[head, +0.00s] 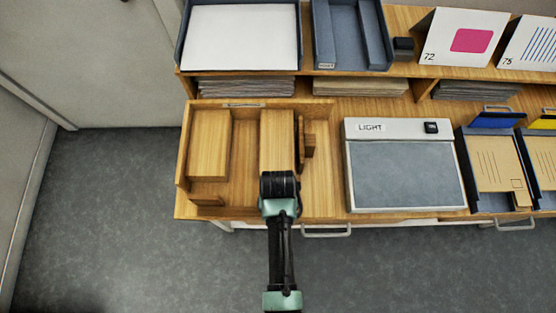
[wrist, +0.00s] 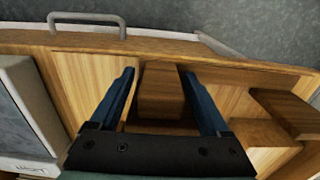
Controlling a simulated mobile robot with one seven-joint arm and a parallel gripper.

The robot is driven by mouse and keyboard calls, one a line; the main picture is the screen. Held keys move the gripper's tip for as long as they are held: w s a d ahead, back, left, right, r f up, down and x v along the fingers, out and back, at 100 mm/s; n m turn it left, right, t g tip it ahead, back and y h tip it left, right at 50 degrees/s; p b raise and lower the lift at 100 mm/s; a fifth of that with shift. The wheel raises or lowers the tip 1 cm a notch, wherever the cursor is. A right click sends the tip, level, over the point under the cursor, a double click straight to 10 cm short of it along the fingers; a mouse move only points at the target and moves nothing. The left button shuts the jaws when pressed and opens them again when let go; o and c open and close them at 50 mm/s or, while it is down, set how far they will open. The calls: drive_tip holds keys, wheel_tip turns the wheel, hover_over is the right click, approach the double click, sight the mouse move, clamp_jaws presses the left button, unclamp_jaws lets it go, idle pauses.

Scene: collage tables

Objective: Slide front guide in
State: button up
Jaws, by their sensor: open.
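A shallow wooden tray (head: 244,190) stands on the left end of the table. A long wooden block (head: 276,140) stands near its middle, with a smaller dark-edged wooden piece (head: 306,145) at its right side. A second long block (head: 210,145) is at the left, with a small low block (head: 206,200) at its front. I cannot tell which part is the front guide. My gripper (head: 279,178) is over the front end of the middle block. In the wrist view, its two blue fingers are open on either side of a wooden block (wrist: 160,88); contact is unclear.
A light box (head: 405,170) marked LIGHT stands right of the tray. Dark trays with brown cards (head: 498,165) are farther right. A shelf behind holds a tray of white paper (head: 242,38) and number cards. Grey floor lies in front.

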clamp_jaws()
idle(0.3)
idle(1.1)
